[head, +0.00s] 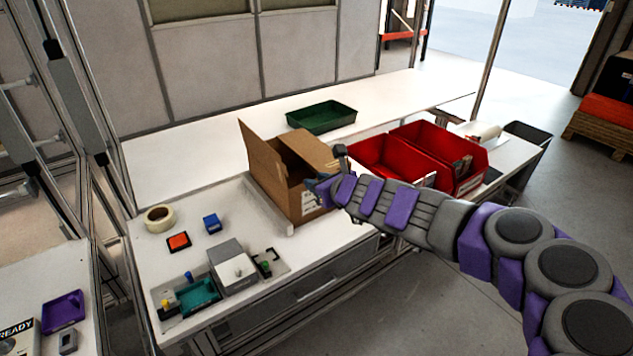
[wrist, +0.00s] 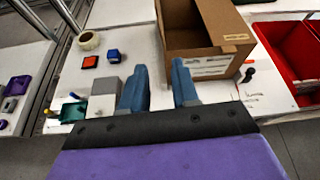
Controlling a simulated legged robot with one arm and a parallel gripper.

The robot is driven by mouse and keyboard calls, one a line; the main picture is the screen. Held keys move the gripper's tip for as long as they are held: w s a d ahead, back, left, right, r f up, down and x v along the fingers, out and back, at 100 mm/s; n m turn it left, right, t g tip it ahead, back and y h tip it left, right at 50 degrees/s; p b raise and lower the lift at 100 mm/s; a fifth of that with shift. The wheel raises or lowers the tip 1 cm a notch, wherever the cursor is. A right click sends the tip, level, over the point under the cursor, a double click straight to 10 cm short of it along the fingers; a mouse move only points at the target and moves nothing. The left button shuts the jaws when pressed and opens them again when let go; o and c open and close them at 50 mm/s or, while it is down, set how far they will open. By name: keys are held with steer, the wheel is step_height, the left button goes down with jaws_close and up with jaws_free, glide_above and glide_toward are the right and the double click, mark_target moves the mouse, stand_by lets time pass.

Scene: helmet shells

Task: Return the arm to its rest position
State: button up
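My gripper (head: 322,187) is at the end of my purple and grey arm, in front of the cardboard box in the head view. In the wrist view my gripper (wrist: 160,88) has two blue fingers, spread apart with nothing between them. The open cardboard box (head: 290,182) stands on the white workbench (head: 190,260), with one flap raised. The box also shows just beyond my fingers in the wrist view (wrist: 205,68).
Two red bins (head: 385,165) stand right of the box, and a green tray (head: 321,118) lies behind it. A tape roll (head: 159,218), a blue block (head: 212,223), an orange-topped block (head: 179,241) and a grey fixture (head: 231,266) sit on the left. Floor is clear at the lower right.

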steer(key=s+a+r+n+g+y, duration=0.1)
steer(key=s+a+r+n+y, duration=0.1)
steer(key=s+a+r+n, duration=0.3)
steer(key=s+a+r+n+g+y, duration=0.1)
steer(key=s+a+r+n+y, duration=0.1)
steer(key=s+r+n, duration=0.4)
steer(key=s+a+n+g, duration=0.3)
steer(key=s+n, duration=0.5)
steer(key=s, duration=0.2)
steer(key=s+d+f+n+g+h, duration=0.2)
steer(key=s+d+f+n, duration=0.15)
steer(key=s+f, duration=0.2)
steer(key=s+d+f+n+g+h, duration=0.2)
steer(key=s+d+f+n, duration=0.15)
steer(key=s, duration=0.35)
steer(key=s+d+f+n+g+h, duration=0.1)
steer(key=s+d+f+g+h, duration=0.1)
steer(key=s+d, duration=0.5)
steer(key=s+d+f+n+g+h, duration=0.1)
steer(key=s+d+f+g+h, duration=0.1)
steer(key=s+d+f+h, duration=0.3)
steer(key=s+d, duration=0.2)
steer(key=d, duration=0.2)
steer(key=shift+s, duration=0.15)
